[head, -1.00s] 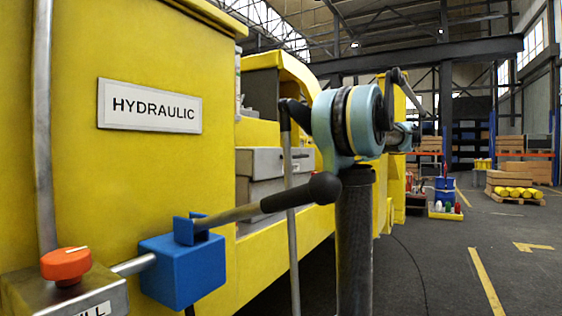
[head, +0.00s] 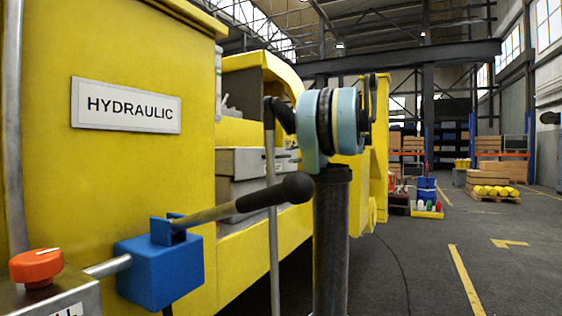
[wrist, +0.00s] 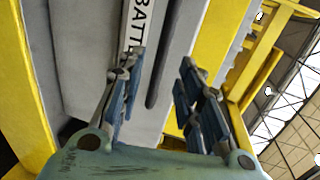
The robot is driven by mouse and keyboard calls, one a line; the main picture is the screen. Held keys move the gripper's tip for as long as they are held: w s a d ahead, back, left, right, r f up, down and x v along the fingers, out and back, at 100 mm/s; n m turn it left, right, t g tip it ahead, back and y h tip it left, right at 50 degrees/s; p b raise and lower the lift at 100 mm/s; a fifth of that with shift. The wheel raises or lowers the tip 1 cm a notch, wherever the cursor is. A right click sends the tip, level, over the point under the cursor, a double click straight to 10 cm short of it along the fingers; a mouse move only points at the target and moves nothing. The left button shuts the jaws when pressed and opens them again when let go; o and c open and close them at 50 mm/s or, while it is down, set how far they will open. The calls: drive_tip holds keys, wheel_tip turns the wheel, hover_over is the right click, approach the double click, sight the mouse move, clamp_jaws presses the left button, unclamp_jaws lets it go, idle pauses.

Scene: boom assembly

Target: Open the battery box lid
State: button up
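The grey battery box (head: 232,192) sits on the yellow machine, left of my arm in the head view. Its lid (head: 240,160) appears down on the box, and my arm and a grey post cover part of it. In the wrist view the grey box face (wrist: 75,45) fills the left and middle, with a white label reading "BATT" (wrist: 133,30). A dark bar (wrist: 165,60), apparently the handle, shows beyond and between the fingertips. My gripper (wrist: 158,75) is open, with nothing between its fingers. In the head view my arm hides the gripper.
A yellow cabinet marked HYDRAULIC (head: 126,105) stands at the left. An orange knob (head: 36,266) is at lower left. The floor (head: 410,270) at right is open.

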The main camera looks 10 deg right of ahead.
sight(283, 156)
drive_tip(key=x, duration=0.6)
drive_tip(key=shift+w+a, duration=0.1)
drive_tip(key=shift+a, duration=0.15)
drive_tip(key=shift+f, duration=0.1)
clamp_jaws()
